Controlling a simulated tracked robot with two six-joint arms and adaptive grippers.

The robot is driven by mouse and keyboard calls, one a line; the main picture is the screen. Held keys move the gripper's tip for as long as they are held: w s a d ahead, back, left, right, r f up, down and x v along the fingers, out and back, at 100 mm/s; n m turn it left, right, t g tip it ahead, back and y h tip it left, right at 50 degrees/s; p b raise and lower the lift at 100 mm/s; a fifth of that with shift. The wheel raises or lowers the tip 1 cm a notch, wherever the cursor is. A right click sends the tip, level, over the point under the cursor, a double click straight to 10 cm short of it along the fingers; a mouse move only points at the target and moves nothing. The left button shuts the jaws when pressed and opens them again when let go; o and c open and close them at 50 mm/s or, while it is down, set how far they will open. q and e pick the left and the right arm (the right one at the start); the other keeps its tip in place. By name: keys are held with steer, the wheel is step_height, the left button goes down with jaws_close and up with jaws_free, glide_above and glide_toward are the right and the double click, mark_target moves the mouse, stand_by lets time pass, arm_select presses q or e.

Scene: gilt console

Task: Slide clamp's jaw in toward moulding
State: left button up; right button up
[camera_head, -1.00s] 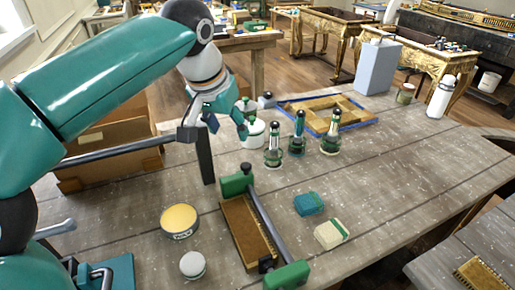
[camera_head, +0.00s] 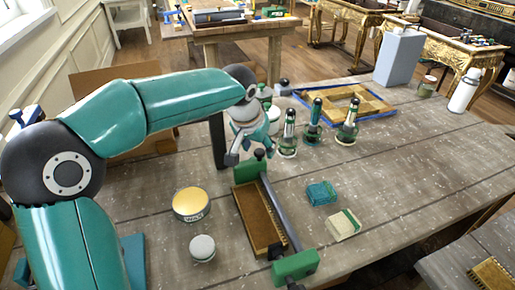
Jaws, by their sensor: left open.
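The clamp lies on the wooden bench, with a dark bar (camera_head: 280,211) along the right side of the moulding. One green jaw (camera_head: 249,171) with a dark knob is at its far end, the other green jaw (camera_head: 296,266) at its near end. The moulding (camera_head: 257,220), a brown strip with a gilt edge, lies between the jaws. The far jaw looks close to the moulding's far end; I cannot tell if they touch. My left gripper (camera_head: 246,151) is open just above and behind the far jaw and partly overlaps its knob. My right gripper is not in view.
A wax tin (camera_head: 191,205) and a white-lidded jar (camera_head: 202,248) stand left of the moulding. Teal (camera_head: 321,193) and cream (camera_head: 343,225) blocks lie right. Several green-based tools, including one (camera_head: 347,125), stand behind. A blue-edged wooden frame (camera_head: 340,101) lies farther back.

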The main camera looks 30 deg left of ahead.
arm_select(q)
steer(key=shift+w+f, duration=0.25)
steer(key=shift+f, duration=0.4)
jaws_close()
